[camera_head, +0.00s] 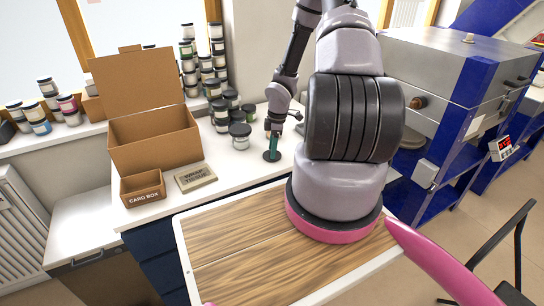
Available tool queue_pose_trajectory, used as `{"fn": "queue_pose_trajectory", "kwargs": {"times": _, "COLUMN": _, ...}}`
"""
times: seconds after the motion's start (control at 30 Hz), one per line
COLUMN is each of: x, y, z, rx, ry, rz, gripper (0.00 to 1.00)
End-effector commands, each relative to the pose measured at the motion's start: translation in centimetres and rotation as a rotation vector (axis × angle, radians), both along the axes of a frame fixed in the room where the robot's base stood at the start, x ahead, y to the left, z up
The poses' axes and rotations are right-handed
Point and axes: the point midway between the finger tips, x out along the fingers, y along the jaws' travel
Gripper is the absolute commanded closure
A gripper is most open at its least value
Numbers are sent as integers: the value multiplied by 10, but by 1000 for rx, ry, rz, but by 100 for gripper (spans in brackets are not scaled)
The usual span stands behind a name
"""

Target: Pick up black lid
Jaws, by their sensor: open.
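A small dark round disc, which looks like the black lid (271,157), lies flat on the white counter near the middle of the view. My gripper (273,148) points down directly over it, with its greenish fingers very close to the lid. The gripper is open. The fingers cover part of the lid, and I cannot tell whether they touch it.
Jars with black lids stand just behind; the nearest is a jar (240,136) left of my gripper. An open cardboard box (153,137), a small card box (142,187) and a flat labelled pack (196,177) sit on the counter (232,170) further left. A metal kiln (450,75) stands right.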

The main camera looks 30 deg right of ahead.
Motion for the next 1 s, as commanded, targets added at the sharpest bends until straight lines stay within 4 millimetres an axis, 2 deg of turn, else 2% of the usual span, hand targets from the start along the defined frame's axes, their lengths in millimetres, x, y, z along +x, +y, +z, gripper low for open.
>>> {"fn": "queue_pose_trajectory", "kwargs": {"times": 0.2, "x": 0, "y": 0, "z": -1, "rx": 0, "ry": -1, "rz": 0, "gripper": 41}}
{"fn": "queue_pose_trajectory", "kwargs": {"times": 0.23, "x": 0, "y": 0, "z": -1, "rx": 0, "ry": -1, "rz": 0, "gripper": 45}}
{"fn": "queue_pose_trajectory", "kwargs": {"times": 0.37, "x": 0, "y": 0, "z": -1, "rx": 0, "ry": -1, "rz": 0, "gripper": 94}}
{"fn": "queue_pose_trajectory", "kwargs": {"times": 0.4, "x": 0, "y": 0, "z": -1, "rx": 0, "ry": -1, "rz": -1, "gripper": 100}}
{"fn": "queue_pose_trajectory", "kwargs": {"times": 0.77, "x": 0, "y": 0, "z": 0, "rx": 0, "ry": -1, "rz": -1, "gripper": 100}}
{"fn": "queue_pose_trajectory", "kwargs": {"times": 0.87, "x": 0, "y": -1, "z": 7, "rx": -2, "ry": -1, "rz": -3, "gripper": 100}}
{"fn": "queue_pose_trajectory", "kwargs": {"times": 1.0, "x": 1, "y": -1, "z": 32, "rx": -2, "ry": -4, "rz": -4, "gripper": 100}}
